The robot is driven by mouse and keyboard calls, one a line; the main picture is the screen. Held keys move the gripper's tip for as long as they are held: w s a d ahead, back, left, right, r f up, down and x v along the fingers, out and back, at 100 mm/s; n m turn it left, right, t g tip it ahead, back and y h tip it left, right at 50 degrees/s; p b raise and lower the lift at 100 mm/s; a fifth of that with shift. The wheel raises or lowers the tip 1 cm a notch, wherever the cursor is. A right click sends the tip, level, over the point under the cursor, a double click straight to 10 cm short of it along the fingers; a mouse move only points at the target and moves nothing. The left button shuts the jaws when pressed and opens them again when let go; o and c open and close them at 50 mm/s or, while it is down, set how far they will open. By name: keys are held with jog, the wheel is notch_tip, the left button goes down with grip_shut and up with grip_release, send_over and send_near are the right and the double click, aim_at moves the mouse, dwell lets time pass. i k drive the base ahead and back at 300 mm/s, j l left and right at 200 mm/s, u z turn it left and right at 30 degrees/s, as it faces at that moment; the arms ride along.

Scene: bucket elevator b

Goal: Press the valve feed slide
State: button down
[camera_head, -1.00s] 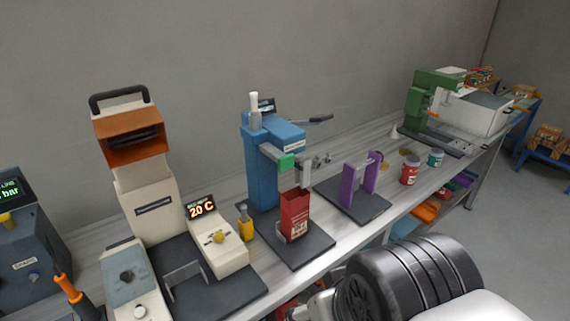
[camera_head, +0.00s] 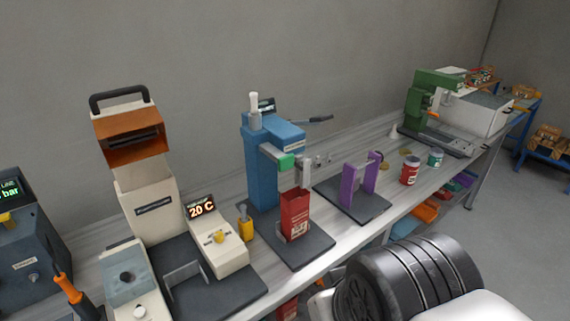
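I cannot tell for sure which part is the valve feed slide. A blue machine (camera_head: 262,170) stands mid-bench, with a green block (camera_head: 286,161) on its front arm and a dark lever (camera_head: 314,120) at its upper right. A red open-topped container (camera_head: 295,213) stands upright on its dark base, below the green block. A beige machine (camera_head: 150,210) with an orange hood (camera_head: 130,137) stands to its left, beside a "20 C" display (camera_head: 201,208) and a yellow knob (camera_head: 219,237). My gripper is not in view; only a dark ringed part of my arm (camera_head: 415,280) shows at lower right.
A purple bracket (camera_head: 348,187) stands on a dark plate right of the blue machine. A red jar (camera_head: 409,170) and a teal jar (camera_head: 435,158) stand farther right. A green machine (camera_head: 424,100) is at the far end. An orange-handled tool (camera_head: 71,289) is at lower left.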

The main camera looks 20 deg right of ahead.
aim_at(285, 162)
jog(key=j+z, duration=1.15)
jog(key=j, duration=0.15)
